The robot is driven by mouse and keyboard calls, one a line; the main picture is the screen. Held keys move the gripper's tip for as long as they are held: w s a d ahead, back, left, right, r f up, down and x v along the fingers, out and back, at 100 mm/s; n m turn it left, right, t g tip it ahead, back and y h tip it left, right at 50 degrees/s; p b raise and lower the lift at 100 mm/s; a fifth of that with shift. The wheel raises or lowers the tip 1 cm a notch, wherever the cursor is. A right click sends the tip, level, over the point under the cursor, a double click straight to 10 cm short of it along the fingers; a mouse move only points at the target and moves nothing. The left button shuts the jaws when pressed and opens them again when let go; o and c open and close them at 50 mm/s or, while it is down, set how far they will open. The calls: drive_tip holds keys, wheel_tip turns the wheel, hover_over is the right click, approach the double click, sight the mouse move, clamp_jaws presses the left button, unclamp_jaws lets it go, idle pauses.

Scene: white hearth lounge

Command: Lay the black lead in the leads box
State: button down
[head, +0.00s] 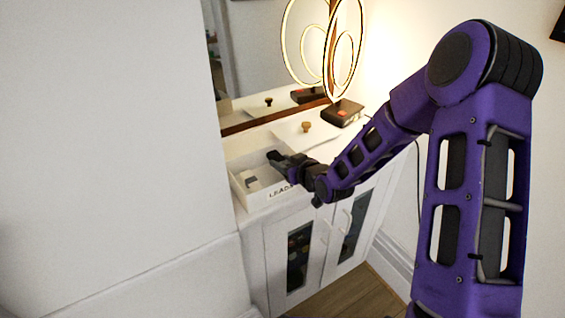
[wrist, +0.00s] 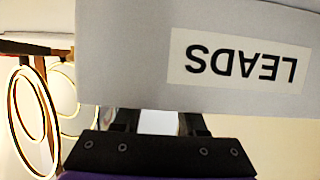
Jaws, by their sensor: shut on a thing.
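The leads box (head: 240,190) is a white open box with a LEADS label on its front, standing on the white cabinet top. Its labelled front wall (wrist: 120,60) fills much of the wrist view, upside down. My gripper (head: 276,158) is at the box's right side, with its tips over the opening. In the wrist view my gripper's fingers (wrist: 158,122) pass behind the box wall, so their tips are hidden. The gripper is shut on the black lead, which I cannot tell apart from the dark fingers. Small grey and dark shapes (head: 252,182) show inside the box.
A lit ring lamp (head: 343,112) on a black base stands behind, before a mirror (head: 265,50). A pale lid with a wooden knob (head: 306,127) lies behind the box. A white wall (head: 110,130) closes off the left. Cabinet doors are below.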

drive_tip(key=shift+f+b, duration=0.5)
drive_tip(key=shift+f, duration=0.05)
drive_tip(key=shift+c, duration=2.4)
unclamp_jaws()
drive_tip(key=shift+r+p, duration=0.5)
drive_tip(key=shift+p, duration=0.05)
drive_tip(key=p+v, duration=0.1)
drive_tip(key=v, duration=1.1)
drive_tip(key=shift+r, duration=0.15)
